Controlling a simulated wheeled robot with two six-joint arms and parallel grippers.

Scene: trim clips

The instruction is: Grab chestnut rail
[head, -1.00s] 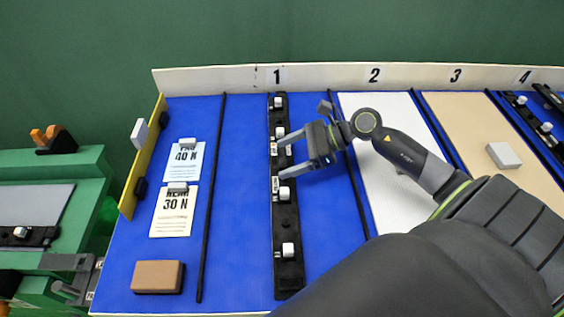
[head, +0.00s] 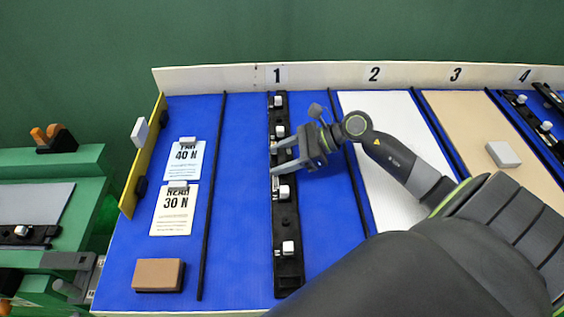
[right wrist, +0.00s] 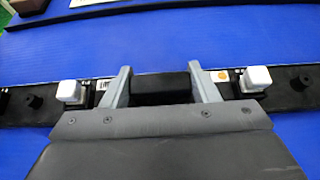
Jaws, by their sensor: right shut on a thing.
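A long, narrow black rail (head: 286,222) with several white clips lies lengthwise on the blue surface below the number 1. My right gripper (head: 273,159) reaches in from the right and is shut across the middle of this rail. In the right wrist view the two grey fingers (right wrist: 160,88) press on either end of a raised black block (right wrist: 162,89) on the rail, between two white clips. An orange dot (right wrist: 220,76) shows on the rail beside one finger. My left gripper is not in view.
Two cards, 40 N (head: 186,160) and 30 N (head: 174,212), and a brown block (head: 158,275) lie left of a thin black divider (head: 208,200). A white panel (head: 385,165) lies to the right. A pale raised board (head: 330,75) edges the back.

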